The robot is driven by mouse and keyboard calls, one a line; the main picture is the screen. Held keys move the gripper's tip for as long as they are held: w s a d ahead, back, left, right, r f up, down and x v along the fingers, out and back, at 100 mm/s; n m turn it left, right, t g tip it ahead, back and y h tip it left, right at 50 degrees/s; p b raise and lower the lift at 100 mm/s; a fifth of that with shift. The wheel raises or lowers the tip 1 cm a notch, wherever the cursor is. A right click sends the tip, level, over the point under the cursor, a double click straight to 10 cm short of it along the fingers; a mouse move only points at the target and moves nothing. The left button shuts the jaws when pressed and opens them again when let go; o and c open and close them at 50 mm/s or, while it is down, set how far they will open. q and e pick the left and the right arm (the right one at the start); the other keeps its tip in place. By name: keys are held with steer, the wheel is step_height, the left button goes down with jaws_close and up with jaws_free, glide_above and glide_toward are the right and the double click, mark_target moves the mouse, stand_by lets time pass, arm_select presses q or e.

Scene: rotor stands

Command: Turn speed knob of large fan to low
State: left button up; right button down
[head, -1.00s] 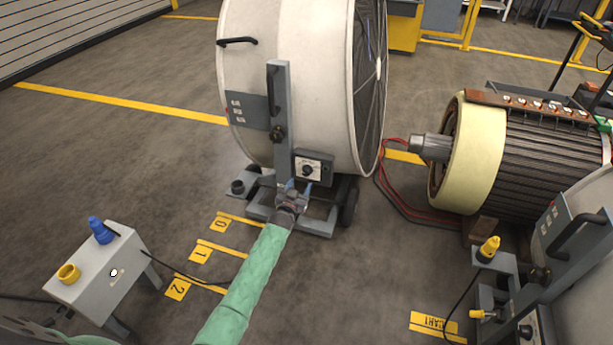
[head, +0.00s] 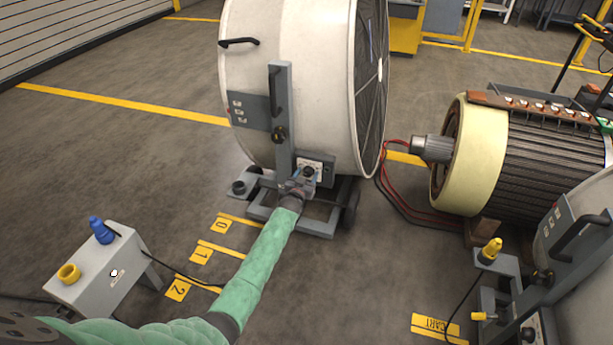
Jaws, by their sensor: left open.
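The large fan (head: 290,80) is a big white drum on a grey wheeled stand in the upper middle of the head view. Its control box (head: 326,168) sits low on the drum's side, with a white dial plate. The dark speed knob (head: 308,173) is on that plate, partly covered by my gripper. My left gripper (head: 303,178) reaches up from below on a green-sleeved arm. Its fingers are open at the knob; I cannot tell whether they touch it. The knob's pointer setting cannot be read. My right gripper is out of view.
A grey box stand (head: 105,270) with blue and yellow connectors stands at the lower left, its cable running across the floor. A rotor (head: 530,150) lies at right, with red cables (head: 395,185) beside the fan. Another machine (head: 580,260) stands at lower right.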

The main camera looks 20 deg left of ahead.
arm_select(q)
steer(key=c, duration=1)
steer(key=shift+o, duration=0.2)
steer(key=shift+m, duration=0.5)
steer(key=m, duration=0.3)
steer(key=shift+d+m, duration=0.1)
steer(key=shift+m, duration=0.2)
steer(key=shift+m+b, duration=0.35)
steer(key=shift+m, duration=1.35)
